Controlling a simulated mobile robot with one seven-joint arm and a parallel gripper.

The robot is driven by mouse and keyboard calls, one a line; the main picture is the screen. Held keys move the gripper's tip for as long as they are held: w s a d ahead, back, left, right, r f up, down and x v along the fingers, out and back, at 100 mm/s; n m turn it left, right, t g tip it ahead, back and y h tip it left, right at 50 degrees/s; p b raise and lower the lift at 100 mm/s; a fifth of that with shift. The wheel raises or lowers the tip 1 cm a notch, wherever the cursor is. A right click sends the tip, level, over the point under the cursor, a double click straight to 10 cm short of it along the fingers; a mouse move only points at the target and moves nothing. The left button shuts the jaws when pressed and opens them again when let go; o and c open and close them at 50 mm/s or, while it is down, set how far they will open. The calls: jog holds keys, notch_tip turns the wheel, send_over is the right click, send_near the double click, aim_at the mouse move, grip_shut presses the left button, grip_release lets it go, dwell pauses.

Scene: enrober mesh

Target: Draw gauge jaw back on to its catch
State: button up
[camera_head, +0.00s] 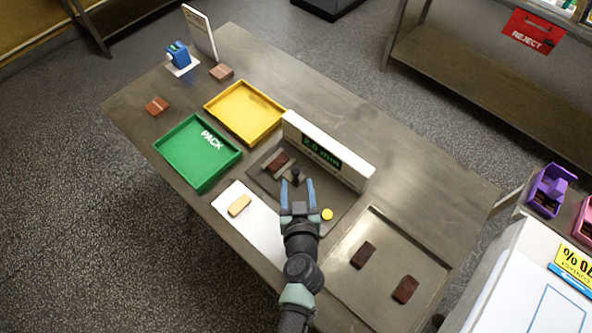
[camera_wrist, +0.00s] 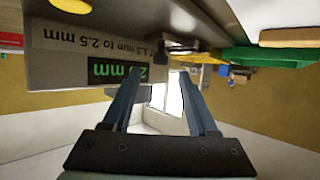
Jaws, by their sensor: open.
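The thickness gauge (camera_head: 335,160) is a long white housing with a green display that appears to read 2.0 mm. It stands behind a dark base plate (camera_head: 328,199). On the plate, a dark upright knob (camera_head: 296,174), seemingly the jaw's handle, rises beside a brown bar (camera_head: 278,161). My gripper (camera_head: 298,184) is open, with its blue fingers pointing towards the gauge and the knob showing between their tips. I cannot tell if they touch it. In the wrist view the open fingers (camera_wrist: 163,74) reach past the housing (camera_wrist: 75,65), which appears upside down. The catch is not clearly visible.
A yellow button (camera_head: 327,214) is right of my gripper. A green PACK tray (camera_head: 183,168) and yellow tray (camera_head: 262,130) lie left and behind. A tan bar (camera_head: 239,205) rests on a white mat (camera_head: 262,232). A metal tray (camera_head: 348,291) holds two dark bars at right.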

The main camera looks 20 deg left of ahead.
aim_at(296, 173)
jog(key=shift+x, duration=2.6)
grip_shut()
